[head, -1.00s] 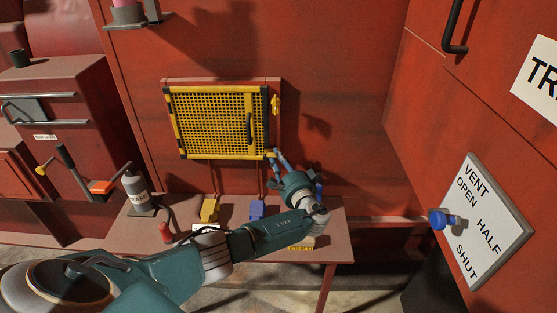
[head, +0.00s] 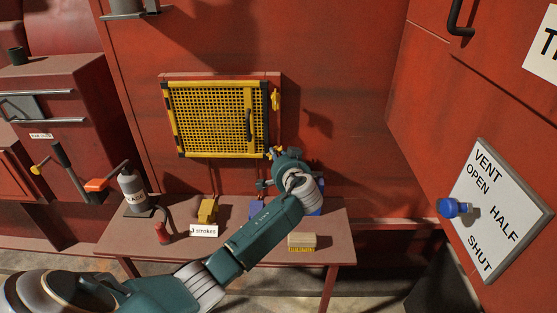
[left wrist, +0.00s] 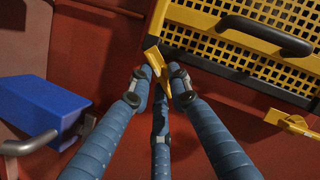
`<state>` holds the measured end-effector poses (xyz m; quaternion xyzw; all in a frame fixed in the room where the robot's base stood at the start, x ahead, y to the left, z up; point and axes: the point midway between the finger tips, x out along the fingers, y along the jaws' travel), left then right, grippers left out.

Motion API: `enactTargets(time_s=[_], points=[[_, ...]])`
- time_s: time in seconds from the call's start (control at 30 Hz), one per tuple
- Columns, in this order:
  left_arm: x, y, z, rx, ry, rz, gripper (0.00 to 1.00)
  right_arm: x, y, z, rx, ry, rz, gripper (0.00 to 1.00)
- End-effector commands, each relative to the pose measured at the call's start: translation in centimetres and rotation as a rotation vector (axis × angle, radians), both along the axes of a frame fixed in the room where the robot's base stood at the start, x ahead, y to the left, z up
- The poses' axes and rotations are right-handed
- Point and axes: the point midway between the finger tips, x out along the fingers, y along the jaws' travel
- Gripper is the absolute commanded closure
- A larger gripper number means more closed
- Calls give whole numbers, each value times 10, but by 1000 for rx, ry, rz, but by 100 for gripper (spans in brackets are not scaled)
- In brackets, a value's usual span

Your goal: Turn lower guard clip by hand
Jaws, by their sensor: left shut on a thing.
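The guard (head: 215,120) is a yellow mesh panel with black corners and a dark handle (head: 248,125), closed against the red wall. The lower guard clip (left wrist: 154,60) is yellow and sits at the guard's lower right corner in the head view. In the left wrist view my left gripper (left wrist: 158,82) is shut on this clip, which shows tilted between the fingertips. In the head view my left gripper (head: 277,156) and wrist largely hide the clip. The upper clip (head: 276,99) is yellow, upright at the guard's right edge. My right gripper is not in view.
A bench (head: 180,240) below the guard carries a grey canister (head: 132,190), a yellow block (head: 207,211), a label reading 3 strokes (head: 204,231) and a beige block (head: 302,241). A vent plate (head: 490,215) with a blue knob (head: 453,207) is at right.

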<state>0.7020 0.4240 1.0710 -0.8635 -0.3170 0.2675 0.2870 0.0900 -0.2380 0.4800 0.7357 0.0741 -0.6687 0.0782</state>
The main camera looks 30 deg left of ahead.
Motion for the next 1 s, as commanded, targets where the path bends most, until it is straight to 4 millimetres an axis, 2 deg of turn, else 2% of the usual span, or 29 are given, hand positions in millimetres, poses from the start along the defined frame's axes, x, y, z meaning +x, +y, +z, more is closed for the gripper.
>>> enactTargets(time_s=[0.03, 0.5, 1.0], points=[[-3, 1, -10, -48, -13, 5, 100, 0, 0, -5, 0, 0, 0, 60], [-3, 1, -5, -412, -236, 4, 100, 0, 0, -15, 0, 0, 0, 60], [-2, 2, -1, -617, -368, -1, 100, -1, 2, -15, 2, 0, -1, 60]])
